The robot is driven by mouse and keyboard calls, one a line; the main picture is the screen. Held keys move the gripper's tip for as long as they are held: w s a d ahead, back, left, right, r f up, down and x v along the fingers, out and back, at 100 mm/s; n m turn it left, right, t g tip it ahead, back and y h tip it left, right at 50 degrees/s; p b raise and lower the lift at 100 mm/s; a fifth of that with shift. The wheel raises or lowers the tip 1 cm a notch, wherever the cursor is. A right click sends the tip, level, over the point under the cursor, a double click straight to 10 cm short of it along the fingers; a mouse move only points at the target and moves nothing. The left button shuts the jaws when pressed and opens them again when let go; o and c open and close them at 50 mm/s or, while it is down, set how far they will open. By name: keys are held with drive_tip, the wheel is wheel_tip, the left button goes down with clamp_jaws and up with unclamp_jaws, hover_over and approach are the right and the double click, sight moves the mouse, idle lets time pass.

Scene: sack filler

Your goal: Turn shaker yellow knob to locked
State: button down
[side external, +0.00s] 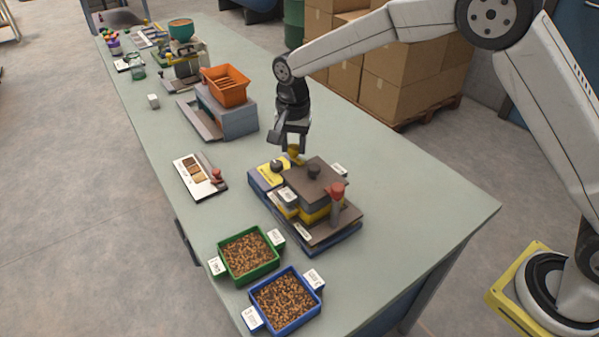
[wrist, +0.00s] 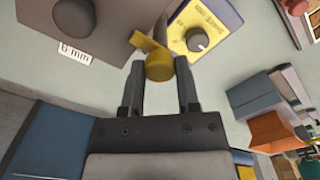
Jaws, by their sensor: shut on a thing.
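The shaker (side external: 305,200) sits on the table with a brown top plate, a dark round knob on top and a blue base. The yellow knob (wrist: 160,66) has a flat yellow arm and lies between my fingertips in the wrist view. It also shows in the side external view (side external: 295,154), partly hidden under my gripper (side external: 292,147). My gripper is shut on it, with a finger on each side. A yellow panel (wrist: 205,25) with a dark dial (wrist: 196,39) is beside the knob. Any locked marking is too small to read.
A red-topped lever (side external: 337,192) stands at the shaker's front right. Green (side external: 249,254) and blue (side external: 286,300) bins of pellets are in front. A sample card (side external: 195,176) lies left. An orange hopper (side external: 226,86) on a grey unit stands behind. The table's right side is clear.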

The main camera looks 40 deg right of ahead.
sight(294, 146)
drive_tip(key=shift+r, duration=0.1)
drive_tip(key=shift+c, duration=1.6)
unclamp_jaws()
drive_tip(key=shift+r, duration=3.85)
drive_tip(key=s+d+f+n+t, duration=0.1)
drive_tip(key=s+d+f+n, duration=0.1)
drive_tip(key=s, duration=0.6)
drive_tip(key=s+d+f+n, duration=0.3)
drive_tip(key=s+d, duration=0.3)
drive_tip(key=s, duration=0.2)
drive_tip(key=s+d+f+n+t, duration=0.1)
drive_tip(key=s+d+n, duration=0.3)
drive_tip(key=s, duration=0.4)
drive_tip(key=shift+s+d+f+t, duration=0.25)
drive_tip(key=shift+d+f, duration=0.25)
drive_tip(key=shift+f, duration=0.4)
